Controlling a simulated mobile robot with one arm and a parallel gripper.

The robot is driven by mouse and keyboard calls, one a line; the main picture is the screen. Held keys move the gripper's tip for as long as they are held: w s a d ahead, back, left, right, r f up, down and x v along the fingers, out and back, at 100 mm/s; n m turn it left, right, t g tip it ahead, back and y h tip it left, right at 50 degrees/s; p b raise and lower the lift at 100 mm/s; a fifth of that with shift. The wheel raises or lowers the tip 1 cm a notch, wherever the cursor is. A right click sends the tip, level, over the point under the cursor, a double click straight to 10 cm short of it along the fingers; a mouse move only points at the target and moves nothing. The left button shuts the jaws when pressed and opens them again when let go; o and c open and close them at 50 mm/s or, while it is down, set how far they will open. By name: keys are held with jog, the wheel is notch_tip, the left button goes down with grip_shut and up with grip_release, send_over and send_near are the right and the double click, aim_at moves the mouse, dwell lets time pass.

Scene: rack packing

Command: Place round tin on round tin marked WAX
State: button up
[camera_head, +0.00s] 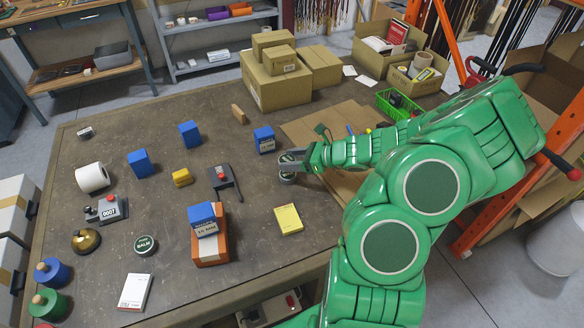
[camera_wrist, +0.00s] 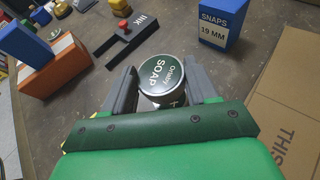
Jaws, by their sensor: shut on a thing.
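My gripper (camera_head: 291,162) is shut on a round tin marked SOAP (camera_wrist: 162,74), which has a dark green lid and sits between the two grey fingers in the wrist view. Part of a second round tin (camera_wrist: 178,101) shows just under it, and its edge also shows below the gripper in the head view (camera_head: 287,178). The marking on this lower tin is mostly hidden, so I cannot read WAX on it. I cannot tell whether the two tins touch. Another round tin, marked BALM (camera_head: 146,245), stands alone at the table's front.
A blue SNAPS box (camera_head: 264,140) stands behind the gripper. A dark holder with a red knob (camera_head: 222,178) lies to its left, and a yellow box (camera_head: 288,219) is in front. Flat cardboard (camera_head: 309,128) lies on the right. Bare table (camera_head: 180,215) shows between the objects.

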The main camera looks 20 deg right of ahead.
jog(key=shift+f, duration=1.85)
jog(key=o, duration=1.1)
